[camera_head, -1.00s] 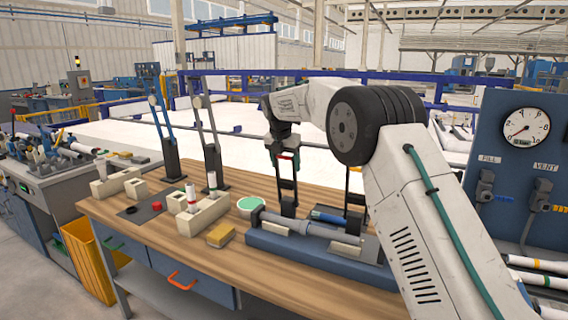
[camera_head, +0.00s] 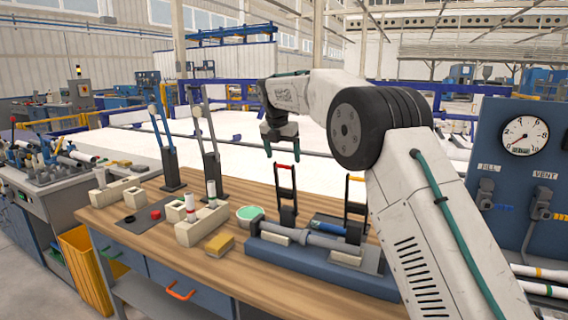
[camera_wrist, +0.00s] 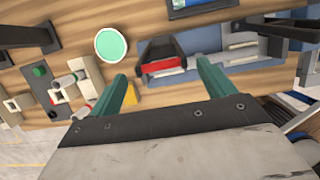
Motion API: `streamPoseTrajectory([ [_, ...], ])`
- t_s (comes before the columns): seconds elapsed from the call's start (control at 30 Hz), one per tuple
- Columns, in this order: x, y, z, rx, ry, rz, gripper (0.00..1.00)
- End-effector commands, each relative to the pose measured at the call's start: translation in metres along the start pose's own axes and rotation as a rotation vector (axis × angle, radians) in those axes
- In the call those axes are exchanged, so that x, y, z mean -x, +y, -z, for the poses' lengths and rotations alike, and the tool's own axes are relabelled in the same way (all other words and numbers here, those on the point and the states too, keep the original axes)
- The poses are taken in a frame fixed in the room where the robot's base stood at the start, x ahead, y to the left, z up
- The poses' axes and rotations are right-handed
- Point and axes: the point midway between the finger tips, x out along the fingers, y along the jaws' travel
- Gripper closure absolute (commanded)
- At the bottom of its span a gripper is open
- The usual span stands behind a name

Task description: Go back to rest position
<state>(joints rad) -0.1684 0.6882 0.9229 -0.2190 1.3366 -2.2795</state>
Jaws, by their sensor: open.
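My gripper (camera_head: 283,152) hangs above the back of the wooden workbench (camera_head: 215,262), at the end of my white arm. Its two green fingers are apart and nothing is between them. In the wrist view the spread fingers (camera_wrist: 168,92) point down towards the bench. A red-topped clamp handle (camera_head: 286,190) stands upright just below and to the right of the gripper, apart from it. The clamp fixture (camera_head: 320,268) lies below with a grey pipe (camera_head: 308,231) across it. The red handle also shows between the fingers in the wrist view (camera_wrist: 163,67).
Two tall levers (camera_head: 209,150) rise at the back. A gauge panel (camera_head: 520,180) stands right.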

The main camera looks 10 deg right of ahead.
Motion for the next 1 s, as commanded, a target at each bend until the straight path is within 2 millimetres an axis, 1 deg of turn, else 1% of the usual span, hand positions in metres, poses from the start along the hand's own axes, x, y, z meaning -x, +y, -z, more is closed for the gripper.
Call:
streamPoseTrajectory([
  [0.1,0.006,0.000,0.000,0.000,-0.001,-0.001,0.18],
  [0.4,0.007,-0.002,0.000,-0.006,0.000,-0.001,0.18],
  [0.47,0.013,-0.006,0.001,-0.031,0.001,-0.002,0.18],
  [0.53,0.024,-0.018,0.005,-0.091,0.006,-0.003,0.18],
  [0.57,0.030,-0.025,0.008,-0.130,0.010,-0.004,0.18],
  [0.67,0.057,-0.057,0.022,-0.303,0.024,-0.004,0.18],
  [0.7,0.068,-0.072,0.031,-0.384,0.032,-0.003,0.18],
  [0.77,0.084,-0.095,0.045,-0.511,0.044,-0.001,0.18],
  [0.8,0.093,-0.111,0.055,-0.595,0.051,0.000,0.18],
  [0.87,0.104,-0.136,0.072,-0.722,0.062,0.006,0.18],
  [0.9,0.112,-0.152,0.084,-0.807,0.070,0.009,0.18],
  [0.97,0.121,-0.176,0.103,-0.933,0.081,0.016,0.18],
  [1.0,0.126,-0.192,0.116,-1.018,0.088,0.021,0.18],
])
